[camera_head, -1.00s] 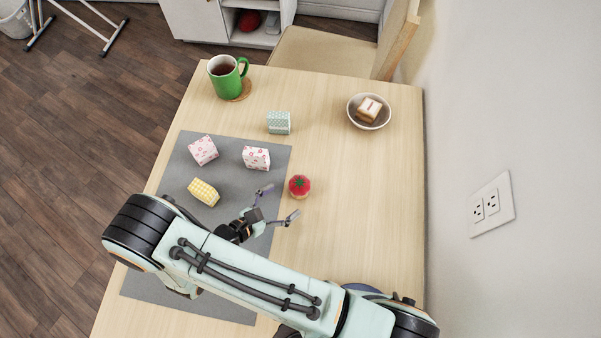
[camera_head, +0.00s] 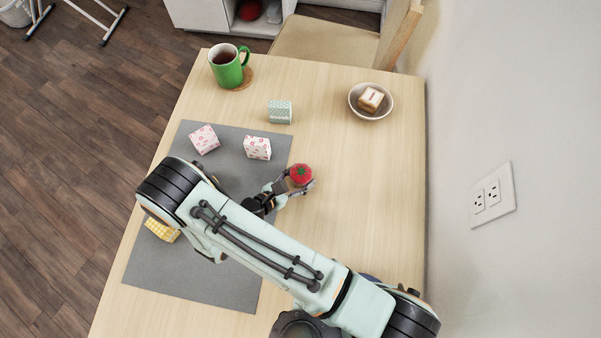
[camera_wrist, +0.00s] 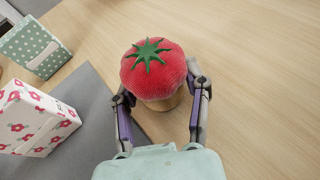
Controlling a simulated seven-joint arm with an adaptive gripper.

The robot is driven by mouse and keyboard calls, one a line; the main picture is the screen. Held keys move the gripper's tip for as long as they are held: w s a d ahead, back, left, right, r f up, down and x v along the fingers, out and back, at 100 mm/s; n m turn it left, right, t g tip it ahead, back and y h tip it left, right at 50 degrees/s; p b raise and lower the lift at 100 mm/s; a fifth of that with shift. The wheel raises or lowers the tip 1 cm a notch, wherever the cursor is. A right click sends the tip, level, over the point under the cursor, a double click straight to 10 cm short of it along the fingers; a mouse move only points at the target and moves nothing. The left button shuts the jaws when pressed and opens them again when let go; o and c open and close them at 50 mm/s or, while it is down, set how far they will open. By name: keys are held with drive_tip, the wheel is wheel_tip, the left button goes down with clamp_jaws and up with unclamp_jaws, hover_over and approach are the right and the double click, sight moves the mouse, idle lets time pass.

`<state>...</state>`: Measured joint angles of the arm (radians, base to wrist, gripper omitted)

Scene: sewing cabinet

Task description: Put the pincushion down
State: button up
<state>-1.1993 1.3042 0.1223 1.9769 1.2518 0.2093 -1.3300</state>
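The pincushion (camera_head: 301,174) is a red tomato shape with a green star top, just right of the grey mat. In the wrist view the pincushion (camera_wrist: 153,68) stands upright, with a tan base under it. My gripper (camera_head: 298,183) has one finger on each side of it. In the wrist view the fingers of my gripper (camera_wrist: 160,92) lie close against its sides, and it appears held. I cannot tell whether its base touches the table (camera_head: 350,200) or hangs slightly above it.
On the grey mat (camera_head: 190,280) are two pink-patterned blocks (camera_head: 204,139) (camera_head: 257,148) and a yellow checked block (camera_head: 162,230), partly behind my arm. A green dotted block (camera_head: 280,112), a green mug (camera_head: 228,68) and a bowl (camera_head: 371,112) stand farther back. The table's right side is clear.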

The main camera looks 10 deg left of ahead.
drive_tip(key=shift+c, duration=1)
drive_tip(key=shift+r, duration=0.1)
drive_tip(key=r, duration=0.9)
drive_tip(key=shift+w, duration=0.25)
drive_tip(key=w+d+r+n+t+y, duration=0.1)
drive_tip(key=w+d+r+n+y, duration=0.1)
drive_tip(key=w+n+y, duration=0.35)
drive_tip(key=w+d+r+n+t+y, duration=0.1)
drive_tip(key=w+d+r+n+y, duration=0.15)
drive_tip(key=w, duration=0.55)
hover_over(319, 89)
drive_tip(key=f, duration=1)
drive_tip(key=shift+s, duration=0.2)
drive_tip(key=shift+w+f, duration=0.15)
drive_tip(key=shift+f, duration=1.6)
drive_tip(key=shift+c, duration=0.4)
